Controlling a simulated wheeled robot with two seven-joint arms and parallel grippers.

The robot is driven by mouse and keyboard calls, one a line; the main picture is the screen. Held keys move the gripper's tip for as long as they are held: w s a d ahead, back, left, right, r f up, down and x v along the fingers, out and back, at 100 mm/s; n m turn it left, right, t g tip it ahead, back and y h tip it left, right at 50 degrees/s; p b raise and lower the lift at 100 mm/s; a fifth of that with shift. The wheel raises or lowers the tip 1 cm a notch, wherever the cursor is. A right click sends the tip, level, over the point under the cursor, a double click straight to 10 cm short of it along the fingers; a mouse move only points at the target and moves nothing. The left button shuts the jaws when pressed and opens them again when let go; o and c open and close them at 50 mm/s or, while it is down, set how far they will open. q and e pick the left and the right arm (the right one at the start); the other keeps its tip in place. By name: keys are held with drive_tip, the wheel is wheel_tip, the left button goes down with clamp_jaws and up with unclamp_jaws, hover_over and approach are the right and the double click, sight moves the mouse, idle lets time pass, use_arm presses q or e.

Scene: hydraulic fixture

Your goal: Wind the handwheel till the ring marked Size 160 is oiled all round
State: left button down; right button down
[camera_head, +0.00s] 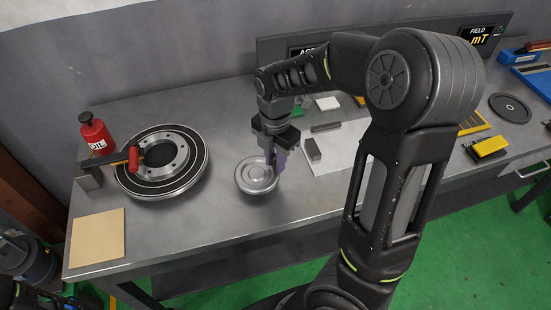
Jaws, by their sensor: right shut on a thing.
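The handwheel (257,177) is a round grey metal disc with a raised hub, low over the bench near its front middle. My right gripper (277,163) points down at the wheel's right rim and is shut on the handwheel; its fingers hide the exact grip. To the left lies a large ring (196,176), dark with pale circles and a bright bolted inner flange. No size marking is legible on it. A bracket with a red-tipped arm (132,158) reaches over its left side. A red oil bottle (96,134) marked OIL stands behind the bracket. My left gripper is not in view.
A tan square plate (97,238) lies at the bench's front left. A white sheet (338,150) with grey bars lies right of the wheel. A yellow block (487,147) and dark disc (510,107) are farther right. Bare bench (225,222) lies in front of the wheel.

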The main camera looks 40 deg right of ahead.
drive_tip(key=shift+s+m, duration=0.15)
drive_tip(key=shift+m, duration=0.25)
